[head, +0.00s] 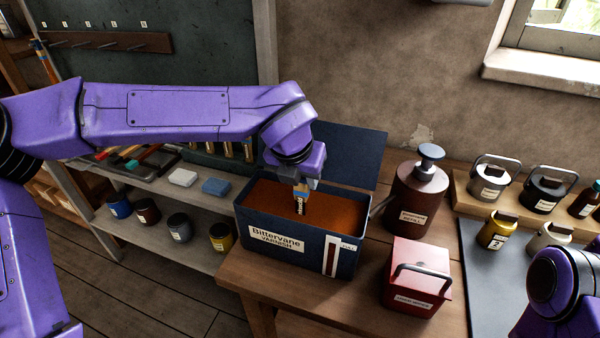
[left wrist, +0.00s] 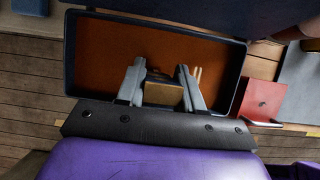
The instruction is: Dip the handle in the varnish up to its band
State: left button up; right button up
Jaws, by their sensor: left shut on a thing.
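The varnish tank (head: 345,247) is a dark blue open box labelled Bittervane Varnish, with its lid raised behind it. Red-brown varnish (head: 335,208) lies inside; it also shows in the left wrist view (left wrist: 100,60). My left gripper (head: 301,187) points down over the varnish and is shut on the handle (head: 299,205). In the left wrist view the handle (left wrist: 163,96) is a tan block between the two grey fingers (left wrist: 158,85). Its lower end is at or just above the surface; I cannot tell which. Its band is not clear. My right gripper is out of view.
A brown pump bottle (head: 418,205) and a red box with a handle (head: 415,275) stand right of the tank. Several jars stand at the far right by a grey mat (head: 480,265). Left are a shelf with small pots (head: 178,227) and two sponge-like blocks (head: 215,187).

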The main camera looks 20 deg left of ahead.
aim_at(300, 192)
pick_arm(q)
jog(key=shift+f+b, duration=1.95)
jog(key=shift+f, duration=1.05)
jog(key=shift+r+p, duration=6.45)
jog(key=shift+r, duration=1.1)
